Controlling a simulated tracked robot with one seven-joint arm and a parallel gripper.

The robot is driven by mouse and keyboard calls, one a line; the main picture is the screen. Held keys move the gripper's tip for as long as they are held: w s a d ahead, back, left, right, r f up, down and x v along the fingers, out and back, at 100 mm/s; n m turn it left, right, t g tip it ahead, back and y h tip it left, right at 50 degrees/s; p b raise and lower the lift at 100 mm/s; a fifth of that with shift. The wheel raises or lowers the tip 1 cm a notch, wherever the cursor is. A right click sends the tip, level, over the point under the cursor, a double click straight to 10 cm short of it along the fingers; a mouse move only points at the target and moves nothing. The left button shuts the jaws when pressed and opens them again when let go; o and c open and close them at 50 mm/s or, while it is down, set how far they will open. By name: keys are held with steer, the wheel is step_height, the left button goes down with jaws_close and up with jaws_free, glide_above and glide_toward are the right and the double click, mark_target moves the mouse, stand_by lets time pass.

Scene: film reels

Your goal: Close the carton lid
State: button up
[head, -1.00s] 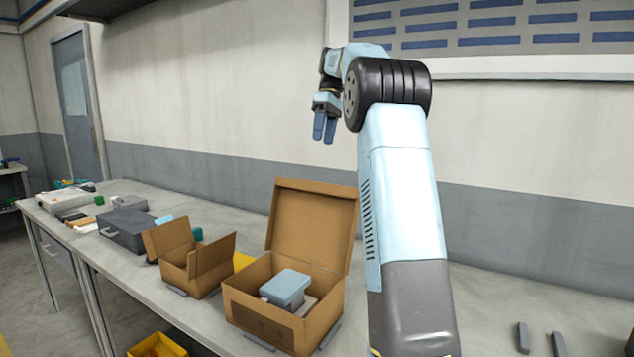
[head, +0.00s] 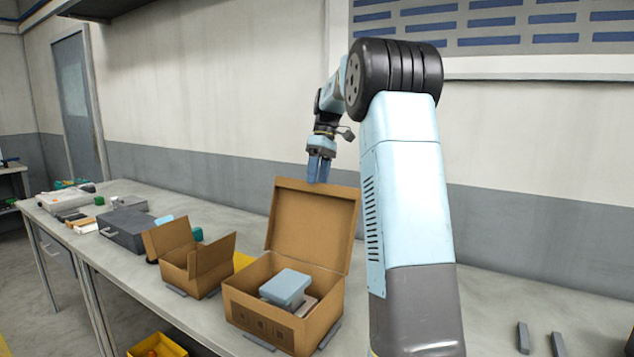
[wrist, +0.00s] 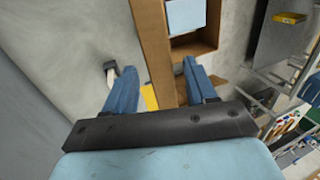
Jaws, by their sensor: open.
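The carton (head: 265,325) stands on the bench with its brown lid (head: 313,226) raised upright at the back. A blue-grey box (head: 285,286) lies inside it. My gripper (head: 318,170) points down at the top edge of the lid, with its fingertips at or just behind that edge; I cannot tell if they touch. In the wrist view my gripper (wrist: 158,85) is open, with its two blue fingers apart and nothing held. The lid (wrist: 153,50) shows there as a brown strip between and beyond the fingers.
A smaller open carton (head: 193,270) with raised flaps stands to the left. A dark grey case (head: 127,229) lies further left on the bench (head: 480,300). Two grey bars (head: 523,338) lie at the right. The wall is close behind the bench.

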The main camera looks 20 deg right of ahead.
steer(key=shift+x, duration=0.85)
jaws_close()
